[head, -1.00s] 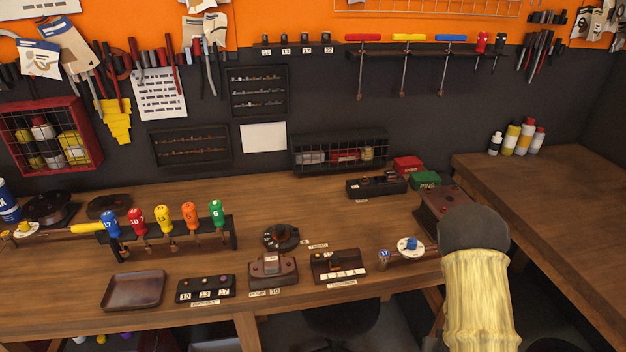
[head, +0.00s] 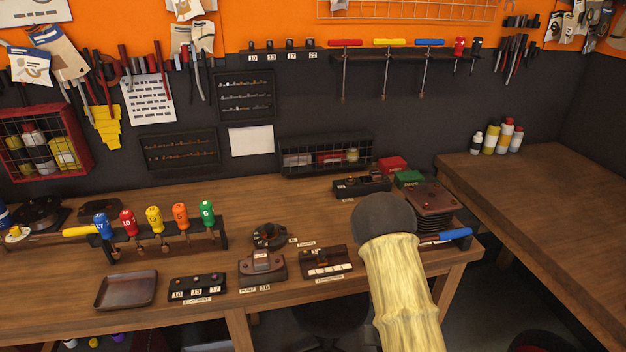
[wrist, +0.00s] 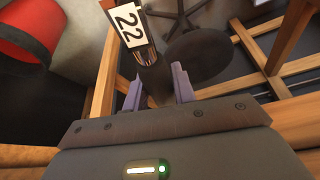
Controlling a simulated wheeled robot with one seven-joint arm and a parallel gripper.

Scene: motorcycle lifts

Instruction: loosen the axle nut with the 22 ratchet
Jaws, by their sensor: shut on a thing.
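In the wrist view my gripper (wrist: 157,88) is shut on a dark tool, the 22 ratchet (wrist: 147,58), which has a white "22" label. The ratchet points away from the jaws, and its far end is out of the frame. In the head view my arm's yellow sleeve and dark joint cover the front right of the bench, and the jaws and ratchet are hidden. I cannot make out the axle nut in either view.
Below the ratchet in the wrist view are a black stool (wrist: 198,52), wooden framing and a red container (wrist: 28,38).

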